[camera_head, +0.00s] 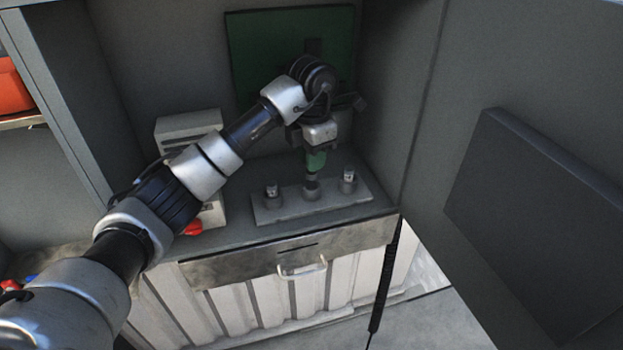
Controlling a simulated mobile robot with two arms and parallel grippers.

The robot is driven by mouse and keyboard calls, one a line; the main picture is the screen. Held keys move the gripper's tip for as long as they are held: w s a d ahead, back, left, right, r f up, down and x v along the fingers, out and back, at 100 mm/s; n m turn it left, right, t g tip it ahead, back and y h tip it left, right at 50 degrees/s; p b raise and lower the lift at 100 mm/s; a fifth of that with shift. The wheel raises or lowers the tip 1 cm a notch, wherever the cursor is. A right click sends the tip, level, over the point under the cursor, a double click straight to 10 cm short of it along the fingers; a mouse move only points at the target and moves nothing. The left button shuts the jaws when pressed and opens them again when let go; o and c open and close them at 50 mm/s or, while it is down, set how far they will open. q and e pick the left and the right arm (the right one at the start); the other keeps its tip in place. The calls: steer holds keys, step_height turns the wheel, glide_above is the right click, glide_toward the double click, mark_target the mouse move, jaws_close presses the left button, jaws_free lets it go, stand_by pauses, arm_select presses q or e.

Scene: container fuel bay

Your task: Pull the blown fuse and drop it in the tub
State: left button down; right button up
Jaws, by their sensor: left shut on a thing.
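My left gripper (317,148) points down over the grey fuse base (330,205) on the bay's shelf. It is shut on a green handle-like piece (316,162). A dark part (312,182) sits under the green piece, in line with the middle position of the base; I cannot tell whether it is a fuse or part of a tool, or whether it touches the base. One upright fuse (272,191) stands at the left of the base and another (348,176) at the right. Which fuse is blown does not show. I cannot make out a tub. My right gripper is not in view.
A pale box (188,126) stands behind my left arm, with a red item (193,228) near it. A green panel (250,50) is on the back wall. A drawer with a handle (302,268) is below the shelf. A dark panel (540,220) stands at the right.

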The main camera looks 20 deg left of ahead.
arm_select(q)
step_height(320, 180, up, 7)
steer(key=shift+f+p, duration=0.15)
steer(key=shift+p, duration=0.4)
steer(key=shift+r+p, duration=0.9)
steer(key=shift+r, duration=1.45)
steer(key=shift+f, duration=0.1)
